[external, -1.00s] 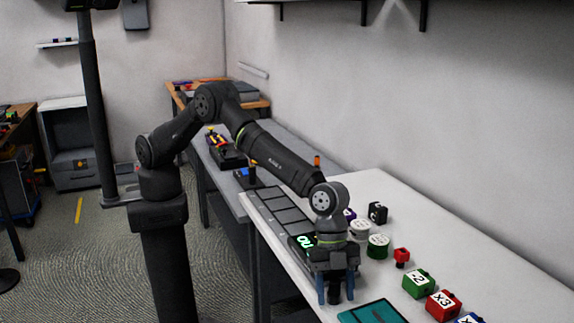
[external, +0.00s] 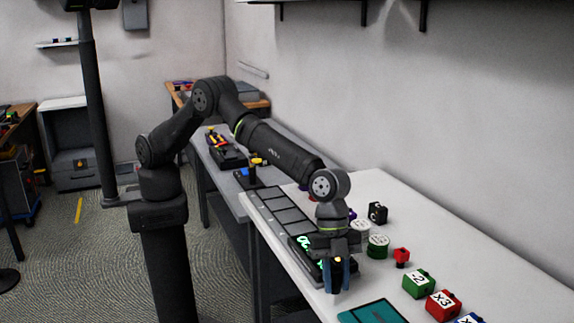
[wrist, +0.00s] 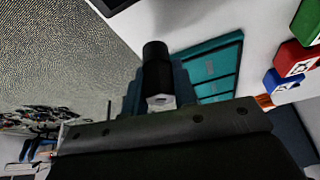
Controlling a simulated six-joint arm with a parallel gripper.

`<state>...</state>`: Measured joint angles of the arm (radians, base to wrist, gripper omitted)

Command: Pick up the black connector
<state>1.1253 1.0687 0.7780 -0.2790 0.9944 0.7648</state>
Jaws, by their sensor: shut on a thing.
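My gripper (external: 337,284) is shut on the black connector (external: 337,285), which sits upright between its blue fingers over the white table. In the wrist view the connector (wrist: 155,62) is a dark cylinder with a pale face at its near end, held between the fingers. The fingers cover part of its sides in the external view. Whether its lower end is clear of the table is hard to tell.
A teal tray (external: 372,314) lies close at the front right. Green (external: 418,285) and red (external: 443,305) marked blocks and a small red connector (external: 401,257) stand to the right. White and green round pieces (external: 378,246) and a black block (external: 377,212) stand behind.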

